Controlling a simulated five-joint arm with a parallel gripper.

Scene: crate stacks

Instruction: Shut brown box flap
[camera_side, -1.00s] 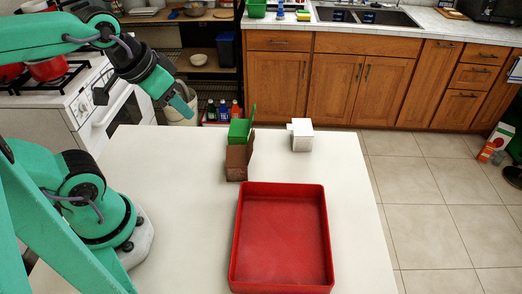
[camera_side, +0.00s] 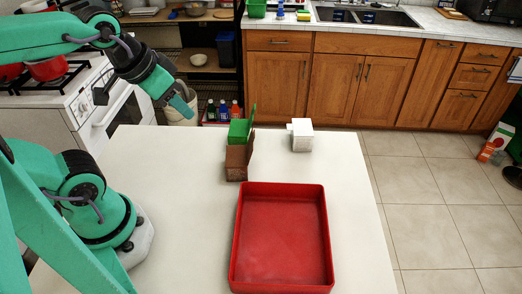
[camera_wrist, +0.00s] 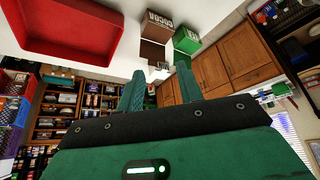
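The brown box (camera_side: 236,168) stands on the white table behind the red tray. Its brown flap (camera_side: 250,146) stands up along the box's right side, so the box is open. In the wrist view the brown box (camera_wrist: 155,53) shows near the top centre, beyond my fingers, with pale lettering on one face. My gripper (camera_side: 183,108) hangs in the air to the left of and above the box, apart from it. In the wrist view its two fingers (camera_wrist: 160,82) stand apart with nothing between them.
A green box (camera_side: 238,133) with a raised flap stands just behind the brown box. A white box (camera_side: 302,142) stands to the right, apart. The red tray (camera_side: 240,235) lies in front. The table (camera_side: 185,200) left of the boxes is bare.

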